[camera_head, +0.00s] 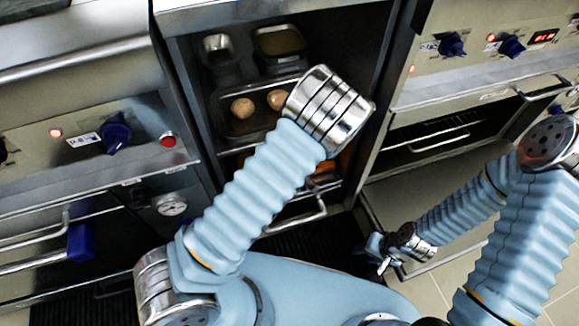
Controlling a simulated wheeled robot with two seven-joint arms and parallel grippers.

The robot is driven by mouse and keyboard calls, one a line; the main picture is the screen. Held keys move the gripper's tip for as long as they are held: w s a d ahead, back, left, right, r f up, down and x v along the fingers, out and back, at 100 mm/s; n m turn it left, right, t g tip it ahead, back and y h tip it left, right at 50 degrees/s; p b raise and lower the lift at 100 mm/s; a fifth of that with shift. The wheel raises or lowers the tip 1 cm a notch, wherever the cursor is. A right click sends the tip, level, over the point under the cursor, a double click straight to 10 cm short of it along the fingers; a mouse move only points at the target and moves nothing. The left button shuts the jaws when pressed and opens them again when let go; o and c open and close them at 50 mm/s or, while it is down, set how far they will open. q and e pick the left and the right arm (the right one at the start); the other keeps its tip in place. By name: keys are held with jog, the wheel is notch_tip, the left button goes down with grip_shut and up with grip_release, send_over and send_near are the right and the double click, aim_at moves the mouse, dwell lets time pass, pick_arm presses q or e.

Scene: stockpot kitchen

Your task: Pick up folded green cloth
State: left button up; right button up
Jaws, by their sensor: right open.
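I cannot make out a folded green cloth anywhere in the head view. My right gripper (384,265) is open, low in front of the cabinet's right side and the lower panel of the right-hand oven. Nothing shows between its fingers. My left arm reaches up across the middle to the open cabinet, and its metal wrist end covers part of the shelves. The left gripper itself is hidden.
The open cabinet holds a steel container (217,48), an olive-coloured pan (280,42) and a tray with brown round items (243,107). A blue cloth-like piece (81,242) hangs on the left oven handle. Ovens flank the cabinet.

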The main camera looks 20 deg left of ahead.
pick_arm(q)
jog(key=shift+f, duration=0.15)
jog(key=c, duration=1.2)
jog(key=shift+c, duration=0.2)
jog(key=shift+r, duration=0.2)
jog(key=shift+c, duration=0.7)
jog(key=shift+s+d+r, duration=0.1)
jog(key=s+d, duration=0.2)
jog(key=s, duration=0.3)
jog(key=s+d, duration=0.3)
jog(key=s, duration=0.2)
jog(key=s+d, duration=0.3)
jog(key=s, duration=0.2)
jog(key=shift+s+d+p, duration=0.15)
jog(key=shift+s+p, duration=0.15)
jog(key=shift+p, duration=0.05)
